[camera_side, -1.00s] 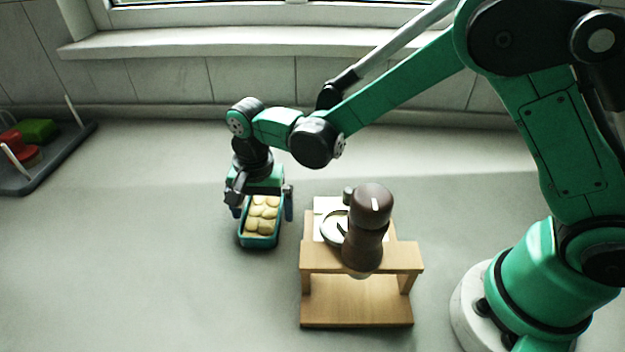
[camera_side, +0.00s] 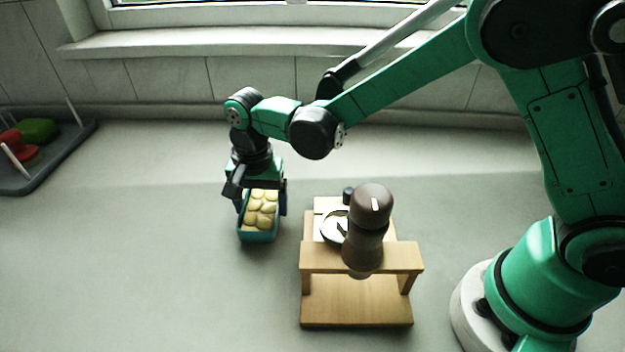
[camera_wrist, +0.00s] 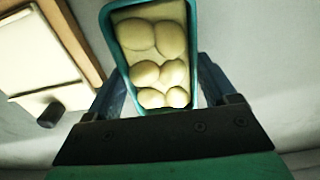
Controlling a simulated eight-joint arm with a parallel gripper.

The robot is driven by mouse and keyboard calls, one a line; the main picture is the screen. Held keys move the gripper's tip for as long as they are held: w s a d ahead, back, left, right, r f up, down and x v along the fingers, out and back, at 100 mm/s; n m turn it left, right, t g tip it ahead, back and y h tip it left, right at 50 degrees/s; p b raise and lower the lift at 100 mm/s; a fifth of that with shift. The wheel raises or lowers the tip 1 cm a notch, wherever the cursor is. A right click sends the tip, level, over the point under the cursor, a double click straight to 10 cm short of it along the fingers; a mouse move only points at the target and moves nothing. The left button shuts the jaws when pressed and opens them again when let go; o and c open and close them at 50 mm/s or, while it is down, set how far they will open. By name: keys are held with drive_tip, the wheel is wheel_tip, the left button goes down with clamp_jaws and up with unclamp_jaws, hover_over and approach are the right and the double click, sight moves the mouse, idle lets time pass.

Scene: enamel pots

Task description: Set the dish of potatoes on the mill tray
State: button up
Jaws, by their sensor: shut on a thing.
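The dish of potatoes (camera_side: 258,236) is a teal rectangular dish with several pale yellow potatoes in it. My gripper (camera_side: 262,205) is shut on the dish, one finger on each long side. In the wrist view the dish (camera_wrist: 193,60) sits between the fingers of my gripper (camera_wrist: 160,95). The mill tray (camera_side: 352,312) is a wooden stand with a low base board and a raised crossbar, to the right of the dish. A dark brown mill (camera_side: 368,215) stands upright at the crossbar. Part of the wooden tray (camera_wrist: 78,35) shows at the left in the wrist view.
Behind the crossbar lie a white plate-like surface and a round ring-shaped item (camera_side: 333,227). A grey tray (camera_side: 45,178) with red and green things stands at the far left. The grey counter (camera_side: 130,270) is clear at the front left.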

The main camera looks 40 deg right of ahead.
sight(261, 204)
wheel_tip(261, 204, up, 17)
drive_tip(key=s+d+f+n, duration=0.2)
drive_tip(key=s+f+n, duration=0.1)
drive_tip(key=n, duration=0.3)
drive_tip(key=s+d+f+n, duration=0.3)
drive_tip(key=s+f+n, duration=0.1)
drive_tip(key=s+n, duration=0.1)
drive_tip(key=s+d+f+n, duration=0.2)
drive_tip(key=s+f+n, duration=0.1)
drive_tip(key=n, duration=0.4)
drive_tip(key=shift+s+d+f, duration=0.25)
drive_tip(key=shift+s+d, duration=0.15)
drive_tip(key=shift+f, duration=2.2)
drive_tip(key=shift+f, duration=0.7)
drive_tip(key=o, duration=1.4)
drive_tip(key=shift+c, duration=0.2)
